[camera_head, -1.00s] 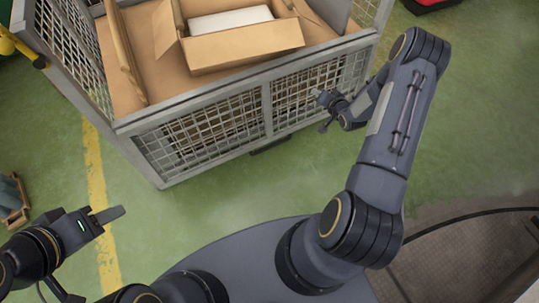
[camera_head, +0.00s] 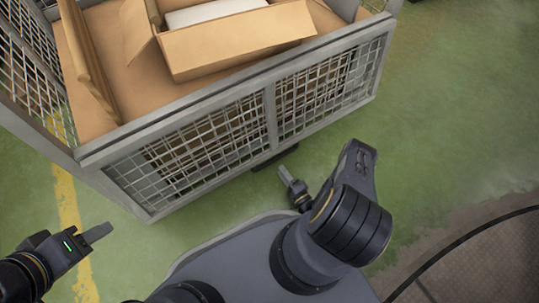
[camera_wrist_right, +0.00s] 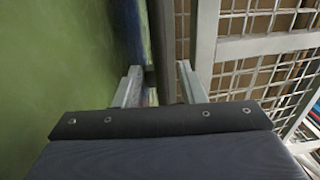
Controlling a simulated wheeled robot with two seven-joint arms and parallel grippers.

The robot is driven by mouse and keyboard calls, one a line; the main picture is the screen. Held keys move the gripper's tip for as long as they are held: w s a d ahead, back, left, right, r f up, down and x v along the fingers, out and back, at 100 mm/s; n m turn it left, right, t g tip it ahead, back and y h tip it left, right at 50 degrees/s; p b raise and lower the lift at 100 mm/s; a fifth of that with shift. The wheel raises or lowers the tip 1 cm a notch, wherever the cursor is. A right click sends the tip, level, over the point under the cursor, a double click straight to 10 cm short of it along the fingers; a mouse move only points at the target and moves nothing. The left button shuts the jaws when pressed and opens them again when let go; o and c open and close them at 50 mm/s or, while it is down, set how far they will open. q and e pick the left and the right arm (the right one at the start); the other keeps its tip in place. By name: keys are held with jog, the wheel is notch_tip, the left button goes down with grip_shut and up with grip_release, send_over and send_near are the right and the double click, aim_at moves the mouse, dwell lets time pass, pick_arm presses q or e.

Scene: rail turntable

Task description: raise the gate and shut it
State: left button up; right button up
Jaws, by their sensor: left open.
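The gate appears to be the grey-framed mesh front panel (camera_head: 271,110) of a cage cart in the head view. It stands upright along the cart's front; its frame and mesh also show in the wrist view (camera_wrist_right: 262,47). My right gripper (camera_head: 287,175) is low in front of the panel, near its bottom edge. In the wrist view its two fingers (camera_wrist_right: 160,88) are apart, with a dark strip beyond the gap; contact cannot be told. My left gripper (camera_head: 97,233) is at the lower left, open, empty and away from the cart.
An open cardboard box (camera_head: 235,45) with a white item (camera_head: 212,11) sits inside the cart, beside upright brown boards (camera_head: 85,55). Green floor (camera_head: 440,120) is free to the right. A yellow floor line (camera_head: 68,205) runs at left. A dark curved edge (camera_head: 455,240) lies at lower right.

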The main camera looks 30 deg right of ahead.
aim_at(274, 160)
jog(key=w, duration=0.2)
jog(key=w+b, duration=0.1)
jog(key=w, duration=0.4)
jog(key=shift+a+r+b, duration=0.25)
jog(key=shift+b, duration=0.1)
jog(key=shift+c, duration=0.5)
grip_shut()
